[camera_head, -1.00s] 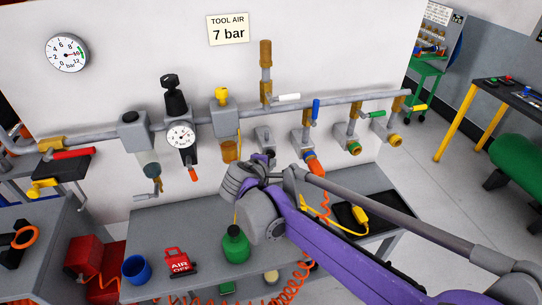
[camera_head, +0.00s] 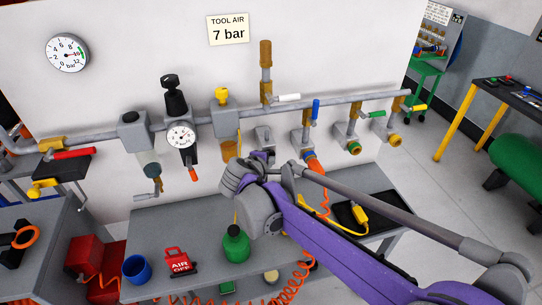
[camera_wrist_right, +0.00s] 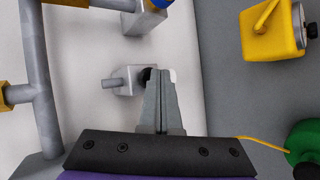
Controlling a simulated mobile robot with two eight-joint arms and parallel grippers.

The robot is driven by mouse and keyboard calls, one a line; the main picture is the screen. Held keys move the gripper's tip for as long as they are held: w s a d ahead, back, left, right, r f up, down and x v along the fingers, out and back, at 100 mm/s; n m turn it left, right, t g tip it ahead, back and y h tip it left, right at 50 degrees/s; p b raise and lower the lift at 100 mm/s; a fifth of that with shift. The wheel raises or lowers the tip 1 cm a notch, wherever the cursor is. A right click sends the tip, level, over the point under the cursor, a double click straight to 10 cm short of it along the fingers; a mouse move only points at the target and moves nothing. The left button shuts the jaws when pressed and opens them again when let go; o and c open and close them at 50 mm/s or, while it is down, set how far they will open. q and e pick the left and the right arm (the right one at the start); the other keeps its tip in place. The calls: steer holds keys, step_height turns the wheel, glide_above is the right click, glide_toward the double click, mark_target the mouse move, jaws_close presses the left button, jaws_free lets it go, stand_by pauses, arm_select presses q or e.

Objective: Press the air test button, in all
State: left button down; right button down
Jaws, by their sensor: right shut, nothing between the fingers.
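A small pale grey block (camera_head: 263,136) is fixed to the white wall below the pipe, and I take it to be the air test unit. In the right wrist view the block (camera_wrist_right: 128,82) has a short grey stub on its left and a dark round part (camera_wrist_right: 147,74), likely the button, on its right. My right gripper (camera_wrist_right: 163,80) is shut and empty, its tips beside and partly over that dark part. I cannot tell whether they touch it. In the head view the right gripper (camera_head: 258,157) is just below the block, largely hidden by its own wrist. My left gripper is out of view.
The pipe (camera_head: 330,104) carries valves and outlets. A regulator gauge (camera_head: 180,138) and yellow-brown bowl (camera_head: 230,151) are to the left. An orange hose (camera_head: 314,164) hangs to the right. The grey bench (camera_head: 205,225) below holds a green bottle (camera_head: 236,245) and red AIR OFF tag (camera_head: 180,262).

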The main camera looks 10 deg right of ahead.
steer(key=shift+w, duration=0.3)
stand_by(0.4)
steer(key=shift+s, duration=0.95)
steer(key=s, duration=0.5)
steer(key=shift+d, duration=0.1)
stand_by(0.6)
